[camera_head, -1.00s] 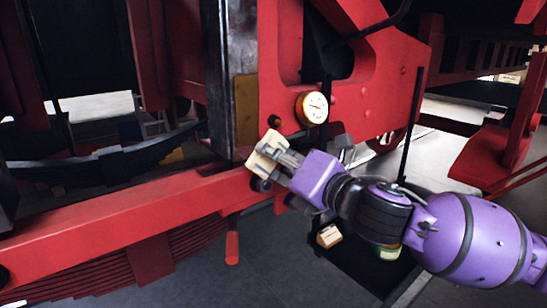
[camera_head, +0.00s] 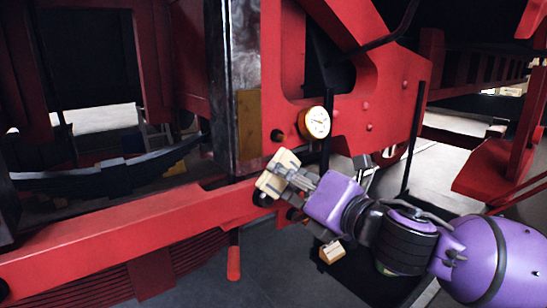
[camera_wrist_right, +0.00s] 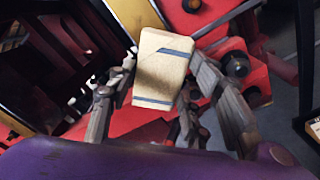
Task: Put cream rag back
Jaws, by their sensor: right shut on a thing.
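The cream rag (camera_head: 276,176) is a folded, block-shaped bundle with blue-grey stripes, seen clearly in the wrist view (camera_wrist_right: 161,72). My right gripper (camera_head: 287,180) is shut on it, with fingers on either side of it in the wrist view (camera_wrist_right: 165,92). The rag is in front of the red engine frame (camera_head: 130,232), just below and left of a round gauge (camera_head: 315,122). I cannot tell whether it touches the frame. My left gripper is not in view.
Below my right arm is a dark tray or cart top (camera_head: 350,284) with a small cream box (camera_head: 332,253) and a greenish can (camera_head: 384,268), mostly hidden by my arm. A red handle (camera_head: 234,262) hangs under the frame. Grey floor (camera_head: 275,280) shows left of the cart.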

